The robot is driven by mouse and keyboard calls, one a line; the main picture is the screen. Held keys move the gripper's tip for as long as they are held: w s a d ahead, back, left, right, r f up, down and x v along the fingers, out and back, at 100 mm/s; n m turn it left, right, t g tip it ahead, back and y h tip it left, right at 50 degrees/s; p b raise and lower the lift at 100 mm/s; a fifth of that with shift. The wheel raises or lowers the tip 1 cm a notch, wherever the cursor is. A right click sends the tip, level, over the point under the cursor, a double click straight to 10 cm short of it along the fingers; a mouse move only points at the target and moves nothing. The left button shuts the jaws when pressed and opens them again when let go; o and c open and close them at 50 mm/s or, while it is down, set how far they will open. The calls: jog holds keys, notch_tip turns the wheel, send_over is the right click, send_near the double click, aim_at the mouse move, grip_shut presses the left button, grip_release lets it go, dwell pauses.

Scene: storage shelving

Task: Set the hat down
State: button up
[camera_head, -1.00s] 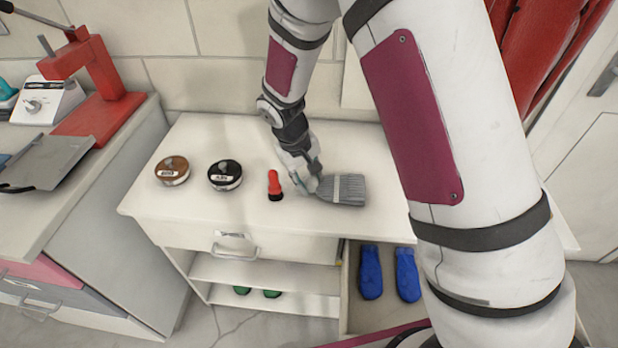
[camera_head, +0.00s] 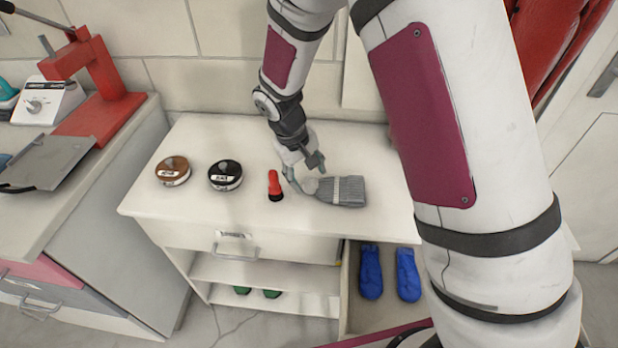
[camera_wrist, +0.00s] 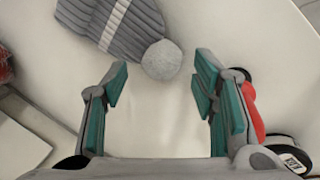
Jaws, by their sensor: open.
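The grey knitted hat (camera_head: 345,191) lies flat on the white cabinet top (camera_head: 300,225), with a lighter band across it and a pompom at its left end. It also shows in the wrist view (camera_wrist: 120,25), where its round pompom (camera_wrist: 161,60) lies just beyond the fingertips. My gripper (camera_head: 303,172) is open and empty, just above the cabinet top beside the pompom end. In the wrist view the teal-padded fingers of my gripper (camera_wrist: 160,85) stand wide apart, with only bare white surface between them.
A red-and-black bottle-like object (camera_head: 274,185) stands close left of my gripper. A black round tin (camera_head: 225,175) and a brown one (camera_head: 173,171) stand farther left. Blue mittens (camera_head: 371,272) lie in the open compartment below. The wall is close behind the cabinet.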

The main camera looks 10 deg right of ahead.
jog(key=s+d+r, duration=0.1)
jog(key=s+r, duration=0.1)
jog(key=r, duration=0.6)
jog(key=s+d+r, duration=0.1)
jog(key=s+r, duration=0.2)
jog(key=r, duration=0.5)
jog(key=s+d+r+m+y, duration=0.1)
jog(key=s+d+r, duration=0.1)
jog(key=s, duration=0.6)
jog(key=s+d+r+m+t, duration=0.1)
jog(key=s+r, duration=0.3)
jog(key=s, duration=0.4)
jog(key=s+d+r+m+t+y, duration=0.1)
jog(key=s+d+r, duration=0.2)
jog(key=s, duration=0.5)
jog(key=shift+d+y, duration=0.2)
jog(key=shift+y, duration=0.1)
